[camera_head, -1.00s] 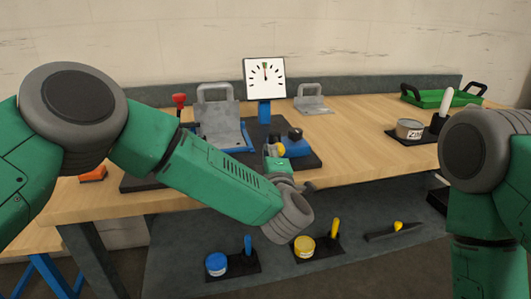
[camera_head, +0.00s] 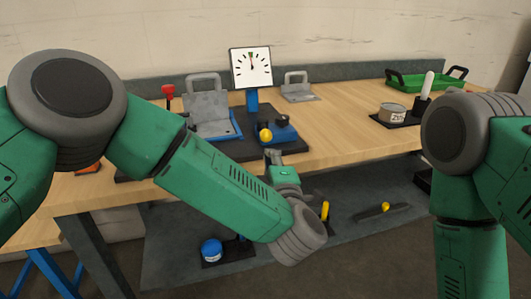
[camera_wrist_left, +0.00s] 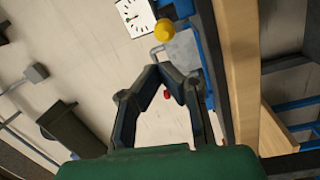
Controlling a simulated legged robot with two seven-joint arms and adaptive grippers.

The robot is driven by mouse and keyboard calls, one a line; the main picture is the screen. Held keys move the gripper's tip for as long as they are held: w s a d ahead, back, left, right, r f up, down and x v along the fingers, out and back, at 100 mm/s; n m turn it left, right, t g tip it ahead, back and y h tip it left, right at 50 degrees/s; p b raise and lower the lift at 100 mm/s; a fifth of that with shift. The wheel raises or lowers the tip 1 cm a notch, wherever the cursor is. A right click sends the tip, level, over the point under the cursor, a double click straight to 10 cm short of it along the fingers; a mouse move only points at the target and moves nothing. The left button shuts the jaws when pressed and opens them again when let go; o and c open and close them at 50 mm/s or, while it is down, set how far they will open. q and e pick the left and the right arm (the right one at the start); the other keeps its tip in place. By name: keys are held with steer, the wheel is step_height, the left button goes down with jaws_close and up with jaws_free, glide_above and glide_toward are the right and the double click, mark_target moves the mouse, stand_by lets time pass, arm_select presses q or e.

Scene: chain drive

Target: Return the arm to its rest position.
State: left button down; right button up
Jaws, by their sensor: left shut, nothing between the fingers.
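My left arm (camera_head: 215,185) reaches from the left across the front of the workbench. Its left gripper (camera_head: 273,157) points up near the front edge of the bench, just in front of the blue device with a yellow knob (camera_head: 265,135). In the left wrist view the two dark fingers (camera_wrist_left: 163,70) come together at their tips, shut with nothing between them. My right arm (camera_head: 470,200) hangs at the right side; its gripper is out of the picture.
The wooden workbench (camera_head: 345,140) carries a dial gauge (camera_head: 251,68), a grey plate with handle (camera_head: 208,110), a tin (camera_head: 392,113) and a green tray (camera_head: 425,80). A blue pot (camera_head: 211,250) and a yellow-handled tool (camera_head: 385,208) sit on the lower shelf.

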arm_select(q)
steer(key=s+a+f+m+g+h, duration=0.2)
steer(key=s+a+f+m+g, duration=0.15)
steer(key=f, duration=0.45)
steer(key=s+a+f+m+g+h, duration=0.2)
steer(key=s+a+f+m, duration=0.25)
steer(key=f, duration=0.35)
steer(key=s+a+f+m+g+h, duration=0.25)
steer(key=s+f+m, duration=0.2)
steer(key=f, duration=0.35)
steer(key=s+a+f+m+g+y, duration=0.1)
steer(key=s+a+f+m+g, duration=0.1)
steer(key=s+a, duration=0.5)
steer(key=s+a+f+m+g+y, duration=0.1)
steer(key=s+a+f+g, duration=0.2)
steer(key=s+a, duration=0.4)
steer(key=s+a+f+m+g+y, duration=0.1)
steer(key=s+a+g, duration=0.4)
steer(key=s, duration=0.7)
step_height(320, 180, down, 2)
steer(key=shift+s+a+f+m, duration=0.1)
steer(key=shift+s+a+m, duration=0.05)
steer(key=shift+a+m, duration=0.75)
